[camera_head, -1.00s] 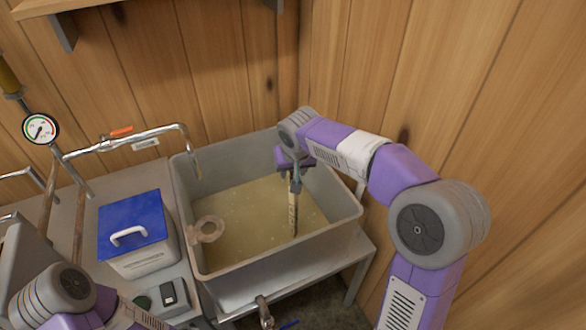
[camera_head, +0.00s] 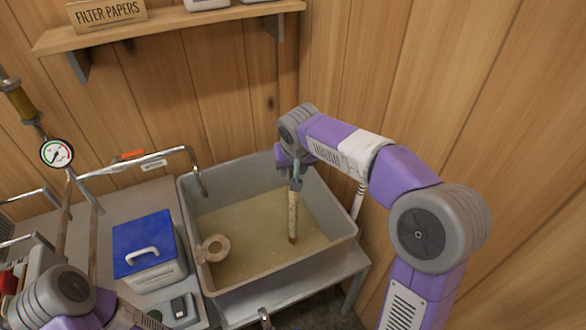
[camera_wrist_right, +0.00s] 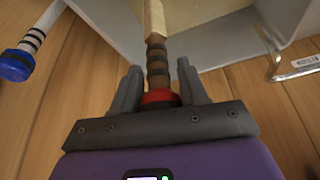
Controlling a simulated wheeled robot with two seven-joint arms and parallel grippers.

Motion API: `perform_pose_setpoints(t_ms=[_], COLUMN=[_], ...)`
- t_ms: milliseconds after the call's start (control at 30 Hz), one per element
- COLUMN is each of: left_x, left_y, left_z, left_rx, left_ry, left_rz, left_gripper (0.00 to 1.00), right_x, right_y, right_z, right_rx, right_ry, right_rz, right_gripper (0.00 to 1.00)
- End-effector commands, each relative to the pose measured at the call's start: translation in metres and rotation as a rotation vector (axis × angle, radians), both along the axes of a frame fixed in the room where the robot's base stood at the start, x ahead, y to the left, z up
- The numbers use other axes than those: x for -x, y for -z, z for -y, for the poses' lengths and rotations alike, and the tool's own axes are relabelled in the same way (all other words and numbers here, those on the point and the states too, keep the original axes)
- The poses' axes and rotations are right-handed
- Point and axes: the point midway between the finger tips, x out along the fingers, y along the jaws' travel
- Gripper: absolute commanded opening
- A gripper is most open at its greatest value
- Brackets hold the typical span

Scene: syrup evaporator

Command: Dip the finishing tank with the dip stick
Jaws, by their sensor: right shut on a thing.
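My right gripper (camera_head: 295,180) is shut on the dip stick (camera_head: 293,215), a pale wooden stick with a dark brown lower end. It holds the stick nearly upright over the grey finishing tank (camera_head: 330,246), which holds cloudy yellowish liquid. The lower end shows against the liquid; I cannot tell whether it touches the surface. In the right wrist view, the dip stick's dark banded handle (camera_wrist_right: 157,68) and red ring sit between the two fingers. My left arm shows at the lower left of the head view, but its gripper is out of view.
A metal spout (camera_head: 198,172) reaches over the back left corner. A blue-lidded box (camera_head: 145,250) and a dial gauge (camera_head: 57,153) are left. A shelf (camera_head: 170,28) hangs above; wooden walls are close behind and right.

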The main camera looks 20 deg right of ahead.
Motion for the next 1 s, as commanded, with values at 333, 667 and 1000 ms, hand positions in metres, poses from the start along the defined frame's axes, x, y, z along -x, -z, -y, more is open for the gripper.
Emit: perform_pose_setpoints(t_ms=[333,667,1000], left_x=[0.0,0.0,0.0], left_y=[-0.041,-0.075,-0.11], left_z=[0.0,0.0,0.0], left_rx=[0.0,0.0,0.0], left_ry=[0.0,0.0,0.0], left_rz=[0.0,0.0,0.0], left_gripper=[0.43,0.43,0.43], right_x=[0.0,0.0,0.0], right_y=[-0.048,-0.087,-0.128], right_z=[0.0,0.0,0.0], right_rx=[-0.001,0.0,0.0], right_ry=[0.0,0.0,0.0], right_rz=[0.002,0.002,0.002], right_gripper=[0.0,0.0,0.0])
